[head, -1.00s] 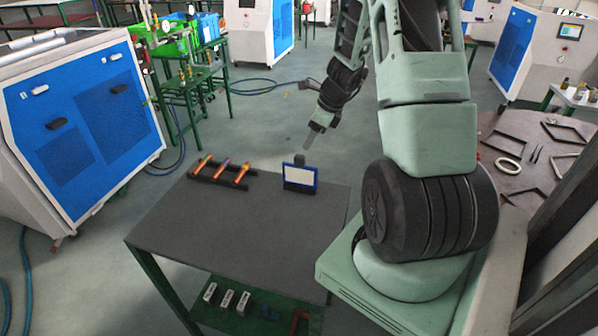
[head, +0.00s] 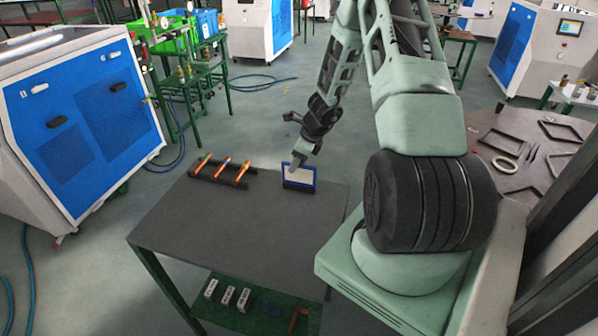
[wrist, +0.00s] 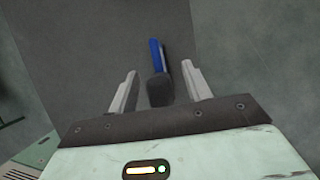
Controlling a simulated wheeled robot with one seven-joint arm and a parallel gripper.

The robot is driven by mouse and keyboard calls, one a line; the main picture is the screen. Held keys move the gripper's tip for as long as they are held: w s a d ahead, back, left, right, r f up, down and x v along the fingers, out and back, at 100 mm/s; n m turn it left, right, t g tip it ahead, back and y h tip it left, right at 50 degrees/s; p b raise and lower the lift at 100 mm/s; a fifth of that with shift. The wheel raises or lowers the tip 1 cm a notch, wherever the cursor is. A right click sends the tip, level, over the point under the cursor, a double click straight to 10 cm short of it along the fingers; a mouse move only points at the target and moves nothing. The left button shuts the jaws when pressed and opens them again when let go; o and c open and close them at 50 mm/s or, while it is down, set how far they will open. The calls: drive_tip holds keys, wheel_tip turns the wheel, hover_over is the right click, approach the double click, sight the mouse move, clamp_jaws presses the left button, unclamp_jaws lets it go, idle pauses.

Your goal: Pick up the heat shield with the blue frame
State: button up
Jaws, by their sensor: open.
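The heat shield with the blue frame (head: 299,176) stands upright on the dark table near its far right edge. It has a pale panel and a dark base. In the wrist view the heat shield (wrist: 157,56) shows from above as a narrow blue and pale strip with a dark rounded part at its near end. In the wrist view my gripper (wrist: 160,82) is open, with one finger on each side of the dark part. I cannot tell whether either finger touches it.
A black rack (head: 222,171) with several orange-tipped rods lies left of the shield on the dark table (head: 230,225). Small parts sit on the green lower shelf (head: 265,312). A round brown table (head: 530,165) with frames stands at right.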

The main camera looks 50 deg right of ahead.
clamp_jaws()
